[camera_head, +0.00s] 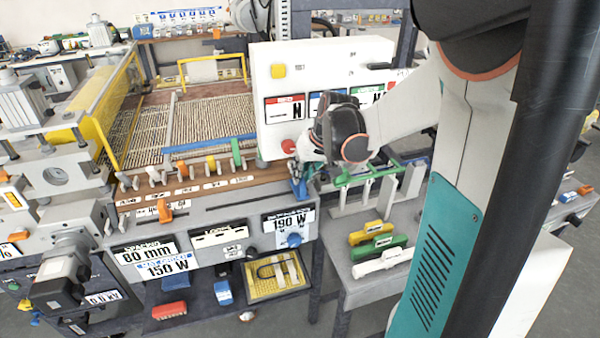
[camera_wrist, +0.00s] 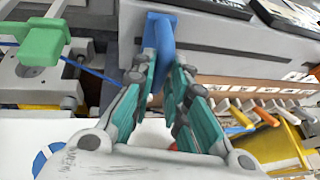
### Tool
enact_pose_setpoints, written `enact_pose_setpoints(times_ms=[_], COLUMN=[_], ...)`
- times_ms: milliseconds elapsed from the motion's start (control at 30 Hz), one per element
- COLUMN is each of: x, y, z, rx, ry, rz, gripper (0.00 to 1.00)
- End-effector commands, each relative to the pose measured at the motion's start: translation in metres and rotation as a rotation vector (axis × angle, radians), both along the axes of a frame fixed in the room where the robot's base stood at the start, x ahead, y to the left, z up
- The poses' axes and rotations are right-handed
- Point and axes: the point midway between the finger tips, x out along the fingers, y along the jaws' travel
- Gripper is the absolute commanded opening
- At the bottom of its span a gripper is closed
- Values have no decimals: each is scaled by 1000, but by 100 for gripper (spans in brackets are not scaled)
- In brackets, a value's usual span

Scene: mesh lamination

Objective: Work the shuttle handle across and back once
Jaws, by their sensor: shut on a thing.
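A blue upright handle (camera_wrist: 161,32), which I take to be the shuttle handle, stands between my fingers at the top middle of the wrist view. My gripper (camera_wrist: 163,66) is shut on it, with a teal finger on each side. In the head view my gripper (camera_head: 302,178) is at the right end of the machine's front rail, and the blue piece at its tips is small and partly hidden by it. The handle's base is not clear in either view.
The brown front rail (camera_head: 190,188) carries several small coloured levers left of my gripper. A white panel (camera_head: 285,95) stands behind. A green-topped rack (camera_head: 365,175) is close on the right, with yellow, green and white blocks (camera_head: 380,245) on a grey bench.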

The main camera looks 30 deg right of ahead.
Motion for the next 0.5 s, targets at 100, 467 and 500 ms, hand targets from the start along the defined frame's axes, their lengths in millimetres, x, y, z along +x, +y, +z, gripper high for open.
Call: enact_pose_setpoints(times_ms=[100, 467, 500], x=[-1, -1, -2], y=[-3, -2, -2], z=[0, 1, 3], rx=[-6, -3, -3], ry=[1, 0, 0], rz=[-4, -3, -3], gripper=[35, 35, 35])
